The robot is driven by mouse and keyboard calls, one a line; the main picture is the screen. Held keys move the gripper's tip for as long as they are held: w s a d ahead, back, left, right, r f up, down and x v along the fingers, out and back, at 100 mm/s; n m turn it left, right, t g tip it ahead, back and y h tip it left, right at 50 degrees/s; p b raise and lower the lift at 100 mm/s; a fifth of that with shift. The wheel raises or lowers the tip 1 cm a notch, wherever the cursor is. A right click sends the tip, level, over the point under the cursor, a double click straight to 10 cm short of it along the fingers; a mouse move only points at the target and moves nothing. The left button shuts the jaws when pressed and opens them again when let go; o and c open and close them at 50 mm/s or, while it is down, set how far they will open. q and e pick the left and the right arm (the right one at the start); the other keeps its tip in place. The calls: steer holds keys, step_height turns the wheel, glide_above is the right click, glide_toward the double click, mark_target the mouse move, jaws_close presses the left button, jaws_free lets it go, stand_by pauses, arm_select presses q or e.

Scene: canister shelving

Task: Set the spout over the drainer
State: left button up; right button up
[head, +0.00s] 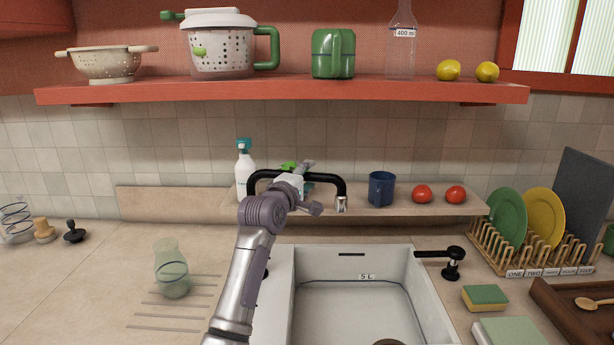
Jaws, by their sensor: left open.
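The black tap spout (331,181) arches behind the sink, and its metal outlet (341,204) hangs at the right, over the sink's back edge. The drainer (178,317) is the ridged patch of counter left of the sink. A greenish glass carafe (171,270) stands upright on its back part. My left gripper (309,186) is open at the middle of the spout, with its arm hiding part of the spout and its base. I cannot tell whether it touches the spout. My right gripper is not in view.
The white sink (281,300) has a black lever (452,262) at its right. A spray bottle (244,172), blue mug (381,189) and two tomatoes stand on the back ledge. A plate rack (530,258) and sponge (484,297) are at right. The counter's far left front is clear.

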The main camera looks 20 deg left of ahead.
arm_select(q)
jaws_close()
steer(key=shift+s+h, duration=0.2)
steer(key=shift+h, duration=0.1)
